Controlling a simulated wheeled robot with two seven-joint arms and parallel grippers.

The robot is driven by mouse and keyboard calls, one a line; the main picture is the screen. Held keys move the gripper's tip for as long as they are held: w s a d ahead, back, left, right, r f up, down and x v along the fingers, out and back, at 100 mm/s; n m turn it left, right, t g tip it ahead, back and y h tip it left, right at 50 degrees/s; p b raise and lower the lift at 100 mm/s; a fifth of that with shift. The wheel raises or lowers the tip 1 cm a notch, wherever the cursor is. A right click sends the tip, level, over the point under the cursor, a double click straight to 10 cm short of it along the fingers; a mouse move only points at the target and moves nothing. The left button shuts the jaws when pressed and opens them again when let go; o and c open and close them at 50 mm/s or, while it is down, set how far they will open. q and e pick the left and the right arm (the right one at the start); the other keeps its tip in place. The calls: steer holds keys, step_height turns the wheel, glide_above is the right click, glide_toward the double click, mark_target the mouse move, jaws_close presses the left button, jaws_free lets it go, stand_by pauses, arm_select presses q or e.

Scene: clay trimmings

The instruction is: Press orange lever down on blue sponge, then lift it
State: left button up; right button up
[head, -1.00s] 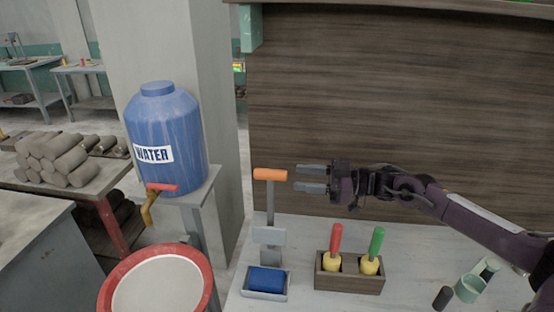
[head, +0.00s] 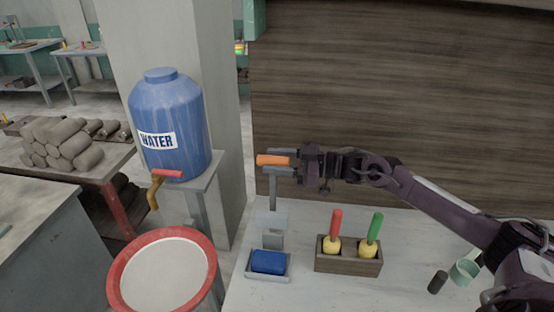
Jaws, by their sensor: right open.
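The orange lever handle (head: 272,160) lies level on top of a grey upright stem at the left end of the table. The blue sponge (head: 268,262) sits in a small grey tray (head: 268,279) at the foot of the stem, below a grey plate (head: 271,219). My right gripper (head: 281,162) is open, its two fingers pointing left. One finger shows above the orange handle and one below its right part, so the handle is between them. I cannot tell whether the fingers touch it. My left gripper is not in view.
A wooden box (head: 347,263) with a red-handled and a green-handled tool stands right of the sponge tray. A mint cup (head: 463,272) and a dark cylinder (head: 437,282) are farther right. A blue water barrel (head: 170,112) and a red-rimmed basin (head: 119,263) stand left.

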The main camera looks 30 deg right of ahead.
steer(key=shift+c, duration=0.4)
jaws_close()
steer(key=shift+s, duration=0.1)
